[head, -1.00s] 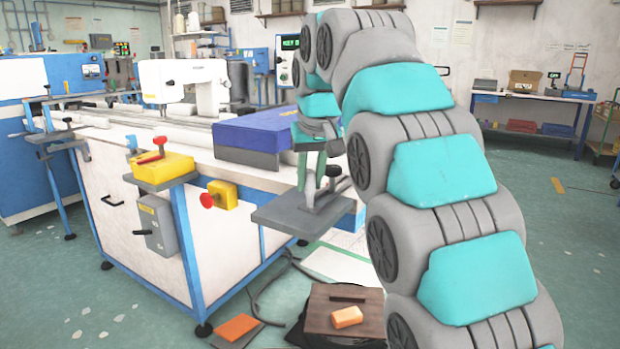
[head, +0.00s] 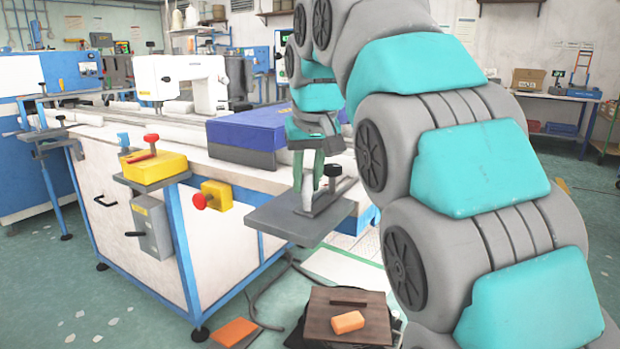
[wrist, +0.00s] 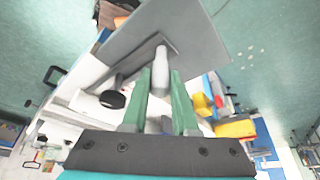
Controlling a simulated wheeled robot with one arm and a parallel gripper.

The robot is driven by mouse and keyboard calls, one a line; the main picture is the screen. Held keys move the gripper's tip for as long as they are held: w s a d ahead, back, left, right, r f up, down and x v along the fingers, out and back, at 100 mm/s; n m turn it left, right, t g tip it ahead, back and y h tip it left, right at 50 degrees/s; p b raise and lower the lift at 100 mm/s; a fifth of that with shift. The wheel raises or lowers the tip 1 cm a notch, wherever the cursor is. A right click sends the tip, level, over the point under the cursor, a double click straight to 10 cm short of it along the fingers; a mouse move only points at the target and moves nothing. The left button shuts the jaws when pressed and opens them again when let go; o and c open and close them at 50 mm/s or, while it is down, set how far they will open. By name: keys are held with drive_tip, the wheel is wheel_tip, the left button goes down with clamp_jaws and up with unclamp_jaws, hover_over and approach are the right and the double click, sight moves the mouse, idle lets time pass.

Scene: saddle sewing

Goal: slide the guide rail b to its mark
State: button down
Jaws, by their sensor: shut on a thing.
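A flat grey plate (head: 270,219) juts from the near side of the white sewing bench. What looks like guide rail b is a narrow grey bar (head: 327,197) on this plate, with a black knob (head: 333,170) and a pale upright post. My gripper (head: 308,203) points down with its green fingers closed around the post. In the wrist view the fingers (wrist: 162,80) flank the pale post (wrist: 161,58), and the plate (wrist: 188,38) and black knob (wrist: 112,98) also show. I cannot make out the mark; the fingers hide part of the bar.
A blue box (head: 248,126) lies on the bench just left of my gripper. A yellow block (head: 153,168) with a red knob and a yellow switch box (head: 217,195) are on the bench's near side. A brown box (head: 330,316) stands on the floor below the plate.

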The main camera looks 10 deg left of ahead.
drive_tip(key=shift+a, duration=0.1)
drive_tip(key=shift+s, duration=0.1)
drive_tip(key=c, duration=0.7)
unclamp_jaws()
